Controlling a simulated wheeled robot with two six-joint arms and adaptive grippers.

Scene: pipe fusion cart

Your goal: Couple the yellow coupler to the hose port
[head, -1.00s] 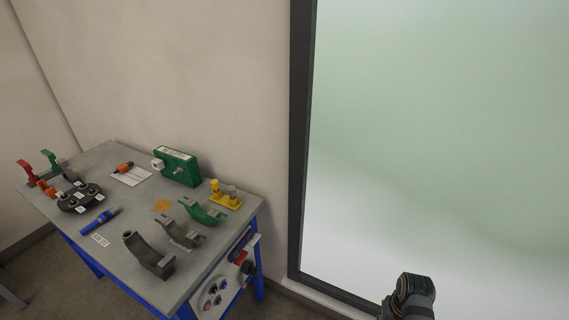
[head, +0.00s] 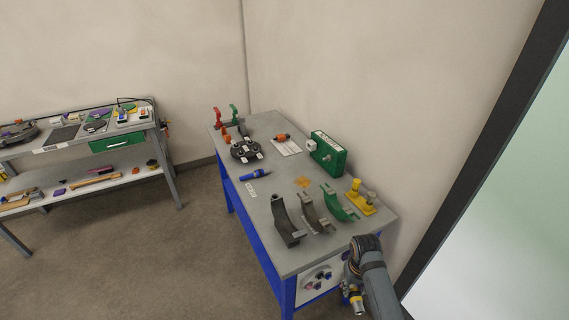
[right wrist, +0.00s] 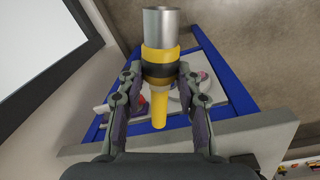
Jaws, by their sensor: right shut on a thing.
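The yellow coupler (right wrist: 159,62) has a black band and a silver metal sleeve. In the right wrist view my right gripper (right wrist: 160,77) is shut on its band, with a finger on each side. In the head view the coupler (head: 357,304) shows small below my right gripper (head: 353,289), beside the near right end of the cart. A pale panel (head: 318,279) with round fittings is on that end of the cart. It also shows behind the coupler in the right wrist view (right wrist: 203,97). I cannot tell which fitting is the hose port. My left gripper is not in view.
The grey-topped cart (head: 258,215) carries a green box (head: 327,153), curved clamp pieces (head: 287,222), a blue tool (head: 255,175) and a yellow stand (head: 359,203). A second bench (head: 72,150) stands at the left. The floor between them is clear.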

